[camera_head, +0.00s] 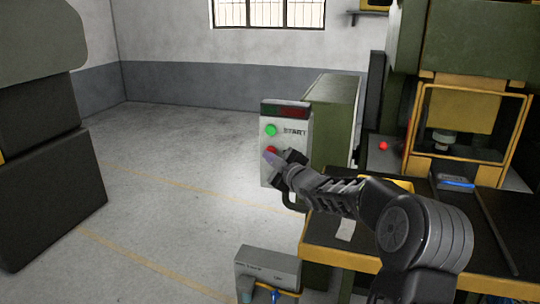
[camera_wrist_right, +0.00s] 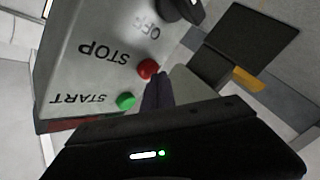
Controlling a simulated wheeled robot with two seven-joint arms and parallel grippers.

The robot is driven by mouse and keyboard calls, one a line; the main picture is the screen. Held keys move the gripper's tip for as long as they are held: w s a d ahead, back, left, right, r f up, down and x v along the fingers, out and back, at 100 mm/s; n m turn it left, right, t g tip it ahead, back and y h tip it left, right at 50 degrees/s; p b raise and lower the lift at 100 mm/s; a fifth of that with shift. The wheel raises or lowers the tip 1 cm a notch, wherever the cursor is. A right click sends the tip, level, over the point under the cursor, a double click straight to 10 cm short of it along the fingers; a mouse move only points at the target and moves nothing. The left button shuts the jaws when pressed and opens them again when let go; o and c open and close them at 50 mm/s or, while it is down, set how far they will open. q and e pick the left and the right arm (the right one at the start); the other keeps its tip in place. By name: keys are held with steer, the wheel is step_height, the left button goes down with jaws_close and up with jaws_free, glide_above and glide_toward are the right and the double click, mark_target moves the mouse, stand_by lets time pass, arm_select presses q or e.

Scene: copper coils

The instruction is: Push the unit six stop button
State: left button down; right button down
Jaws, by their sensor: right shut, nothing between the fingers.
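The control box (camera_head: 290,170) has a pale front panel with a green button (camera_head: 271,130) marked START and a red stop button (camera_head: 271,150) below it. My right gripper (camera_head: 270,158) is shut and empty, its fingertips in front of the panel, overlapping the lower part of the red button. In the right wrist view the red button (camera_wrist_right: 148,68) is beside the word STOP, and the shut fingertips (camera_wrist_right: 158,88) are close beside it. I cannot tell whether they touch it. The green button (camera_wrist_right: 125,101) is on the near side. My left gripper is not in view.
A green press with a yellow guard frame (camera_head: 414,125) stands at the right, with another red button (camera_head: 383,146) near it. A yellow-edged bench (camera_head: 340,255) lies under my right arm. A small grey box (camera_head: 268,265) is low in front. Open floor is at left.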

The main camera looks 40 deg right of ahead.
steer(key=shift+s+a+b, duration=0.3)
steer(key=shift+a+b, duration=0.05)
steer(key=shift+a, duration=0.1)
steer(key=s+a+b, duration=0.1)
steer(key=a+b, duration=0.1)
steer(key=s+a+b, duration=0.2)
stand_by(0.6)
stand_by(0.6)
